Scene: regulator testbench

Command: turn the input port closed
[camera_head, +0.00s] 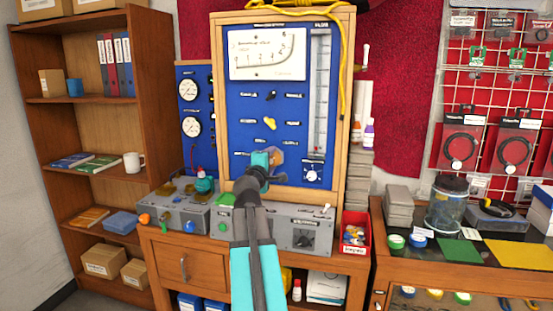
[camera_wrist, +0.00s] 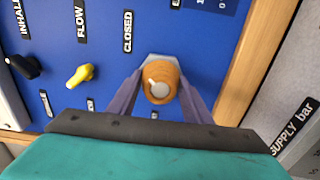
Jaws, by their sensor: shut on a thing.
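An orange round knob (camera_wrist: 160,80) with a pale mark on its face sticks out of the blue panel (camera_wrist: 110,85). My gripper (camera_wrist: 161,88) is shut on this knob, one finger on each side. In the head view, my gripper (camera_head: 270,163) reaches the lower middle of the upright blue panel (camera_head: 222,100), and the orange knob (camera_head: 278,155) shows beside it. A "CLOSED" label (camera_wrist: 128,32) is left of the knob in the wrist view. I cannot read a label naming the knob as the input port.
A yellow lever (camera_wrist: 80,75) and a black lever (camera_wrist: 22,67) are left of the knob. A wooden frame (camera_wrist: 245,62) edges the panel. Grey control boxes (camera_head: 300,228) stand below it on the bench. A red bin (camera_head: 355,233) is at the right.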

